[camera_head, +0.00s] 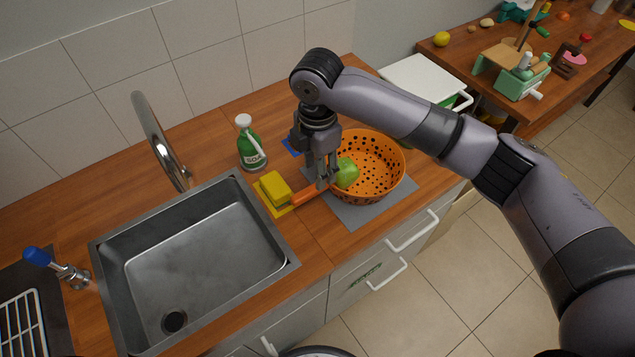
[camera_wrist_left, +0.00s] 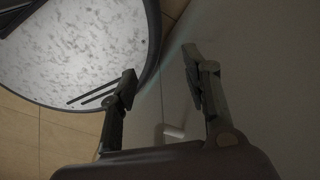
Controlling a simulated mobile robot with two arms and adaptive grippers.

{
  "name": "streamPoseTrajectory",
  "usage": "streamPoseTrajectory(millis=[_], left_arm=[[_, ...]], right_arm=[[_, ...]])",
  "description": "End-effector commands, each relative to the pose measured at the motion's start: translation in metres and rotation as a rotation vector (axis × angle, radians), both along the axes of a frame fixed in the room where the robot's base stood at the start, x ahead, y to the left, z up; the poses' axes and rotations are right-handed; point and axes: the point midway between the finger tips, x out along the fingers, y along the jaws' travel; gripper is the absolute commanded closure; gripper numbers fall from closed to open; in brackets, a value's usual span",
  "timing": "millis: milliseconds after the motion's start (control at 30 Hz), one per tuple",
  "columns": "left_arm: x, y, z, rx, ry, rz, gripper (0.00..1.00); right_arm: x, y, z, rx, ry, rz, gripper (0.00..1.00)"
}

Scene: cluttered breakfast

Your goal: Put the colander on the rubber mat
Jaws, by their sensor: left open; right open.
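The orange colander (camera_head: 378,160) with dark holes sits on the grey rubber mat (camera_head: 362,219), on the wooden counter right of the sink. A green apple-like fruit (camera_head: 347,173) shows in the colander at its left side. An orange handle (camera_head: 303,197) sticks out to the left. My right gripper (camera_head: 326,181) is open, pointing down at the colander's left side by the handle; whether it touches cannot be told. My left gripper (camera_wrist_left: 160,85) is open and empty in the left wrist view, near a round speckled surface; it is not in the head view.
A yellow sponge (camera_head: 274,189) lies between the sink (camera_head: 195,265) and the handle. A green soap bottle (camera_head: 250,144) stands behind. A white-lidded bin (camera_head: 422,77) is beyond the counter. A second table (camera_head: 470,50) holds several items at the upper right.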

Motion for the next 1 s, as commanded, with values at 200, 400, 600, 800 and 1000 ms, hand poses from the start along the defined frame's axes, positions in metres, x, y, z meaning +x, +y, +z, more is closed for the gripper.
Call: streamPoseTrajectory(millis=[200,400,600,800,1000], left_arm=[[0.000,0.000,-0.010,0.000,0.000,0.000,0.56],[0.000,0.000,-0.011,0.000,0.000,0.000,0.56],[0.000,0.000,-0.011,0.000,-0.001,0.000,0.56],[0.000,0.000,-0.007,0.000,-0.001,0.000,0.56],[0.000,0.000,0.011,0.000,-0.001,0.000,0.56]], right_arm=[[0.000,0.001,0.035,0.002,-0.002,0.002,0.59],[0.000,0.001,0.047,0.001,0.001,0.001,0.59],[0.000,0.001,0.047,0.001,0.001,0.000,0.59],[-0.004,0.001,0.048,0.000,0.002,0.001,0.59],[-0.026,0.001,0.051,0.000,0.004,0.004,0.59]])
